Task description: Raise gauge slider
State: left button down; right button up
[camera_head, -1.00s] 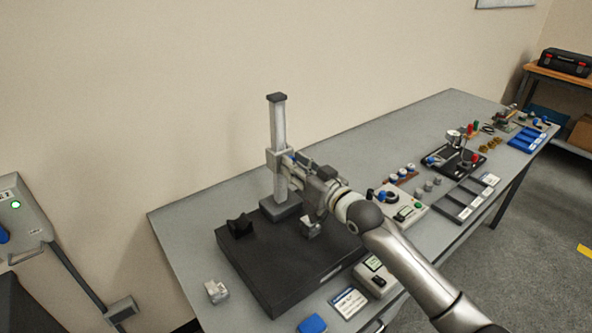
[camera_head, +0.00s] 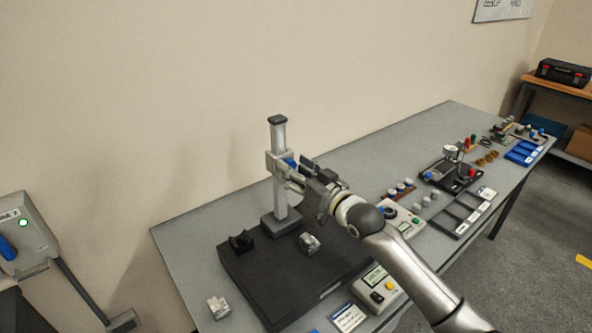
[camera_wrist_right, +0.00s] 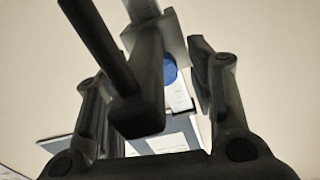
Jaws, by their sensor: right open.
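The height gauge stands on a black plate (camera_head: 262,275) on the bench, with an upright grey column (camera_head: 278,190). The gauge slider (camera_head: 276,162) is a light grey block around the column's upper half, with a blue part (camera_head: 291,164) on its right side. My right gripper (camera_head: 298,172) is open at the slider's right side, its fingers reaching toward it. In the right wrist view the open fingers (camera_wrist_right: 160,85) stand either side of a dark bar, with the blue part (camera_wrist_right: 169,69) and grey column behind. I cannot tell whether they touch. My left gripper is out of view.
A black V-block (camera_head: 241,240) and a small metal block (camera_head: 309,243) sit on the plate. Another metal block (camera_head: 218,306) is on the bench at front left. Instruments, a dark tray (camera_head: 462,215) and blue bins (camera_head: 522,152) fill the right side. The wall is behind.

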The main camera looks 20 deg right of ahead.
jog(key=shift+s, duration=0.1)
jog(key=v, duration=1.2)
